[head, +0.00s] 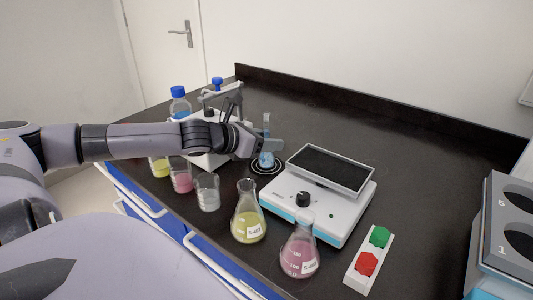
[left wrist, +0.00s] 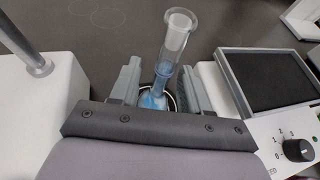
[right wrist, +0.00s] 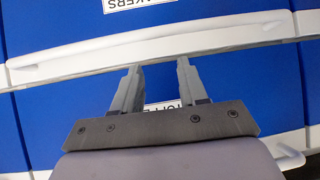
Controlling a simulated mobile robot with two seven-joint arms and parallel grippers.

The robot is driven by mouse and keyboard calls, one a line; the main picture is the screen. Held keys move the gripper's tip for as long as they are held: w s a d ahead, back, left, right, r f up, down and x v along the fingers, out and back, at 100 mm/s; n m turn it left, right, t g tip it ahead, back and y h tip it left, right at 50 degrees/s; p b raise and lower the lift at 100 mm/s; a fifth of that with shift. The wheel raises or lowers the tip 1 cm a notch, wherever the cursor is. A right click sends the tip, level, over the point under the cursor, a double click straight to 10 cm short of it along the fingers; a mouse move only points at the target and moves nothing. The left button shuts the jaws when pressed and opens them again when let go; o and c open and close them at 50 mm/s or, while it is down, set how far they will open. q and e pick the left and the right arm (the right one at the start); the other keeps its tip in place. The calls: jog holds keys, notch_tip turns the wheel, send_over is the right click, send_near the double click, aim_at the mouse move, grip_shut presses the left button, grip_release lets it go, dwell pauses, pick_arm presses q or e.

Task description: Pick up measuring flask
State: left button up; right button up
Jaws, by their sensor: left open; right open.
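The measuring flask (head: 266,158) holds blue liquid and stands upright on a ringed black mark (head: 268,169) on the dark bench. My left gripper (head: 271,145) is at the flask. In the left wrist view the flask (left wrist: 166,70) rises between the two open fingers of my left gripper (left wrist: 158,84). The fingers stand on either side of it, and a gap shows at least on the left. My right gripper (right wrist: 157,80) is open and empty in front of blue drawers, and is not seen in the head view.
A white scale-like device with a dark panel (head: 331,169) stands just right of the flask. Flasks with yellow (head: 249,224) and pink (head: 299,255) liquid stand in front. Beakers (head: 207,193) and a white device (head: 207,155) are left. Red and green buttons (head: 367,263) lie front right. The back bench is clear.

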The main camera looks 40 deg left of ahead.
pick_arm(q)
grip_shut()
jog(key=shift+r, duration=0.15)
jog(key=shift+r, duration=0.55)
notch_tip(320, 180, up, 19)
jog(key=p, duration=0.4)
jog(key=shift+f, duration=0.15)
